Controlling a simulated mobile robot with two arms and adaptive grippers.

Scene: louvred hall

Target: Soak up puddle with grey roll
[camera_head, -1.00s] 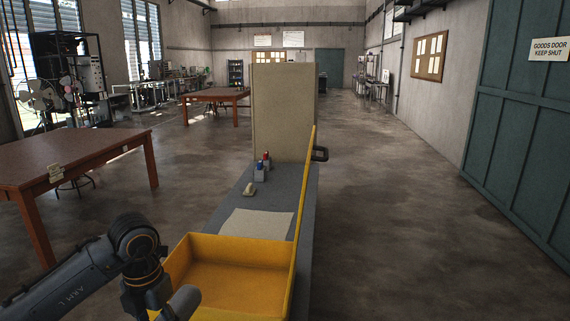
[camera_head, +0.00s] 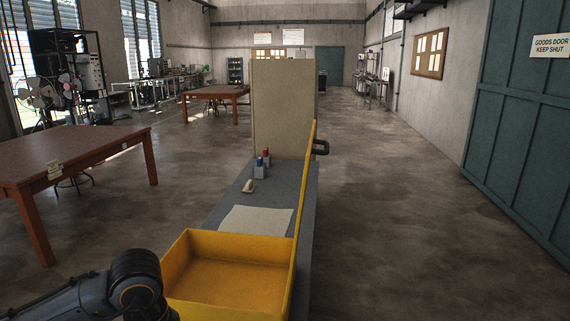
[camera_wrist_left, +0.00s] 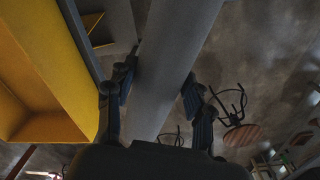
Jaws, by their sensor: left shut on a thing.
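In the left wrist view, the grey roll (camera_wrist_left: 178,60) is a long grey cylinder running up between the two dark fingers of my left gripper (camera_wrist_left: 158,92). A finger lies along each side of it, and the gripper is shut on it. The roll's far end is out of the frame. In the head view only my left arm shows at the lower left; the gripper and roll are out of sight. No puddle can be made out for certain; the concrete floor has several dark patches. My right gripper is in neither view.
A yellow tray (camera_head: 178,262) sits in front of me on a long grey bench or cart (camera_head: 222,212) with a pale sheet (camera_head: 256,220), small blocks and an upright board (camera_head: 282,110). A brown table (camera_head: 70,155) stands left. Open floor (camera_head: 400,230) lies right.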

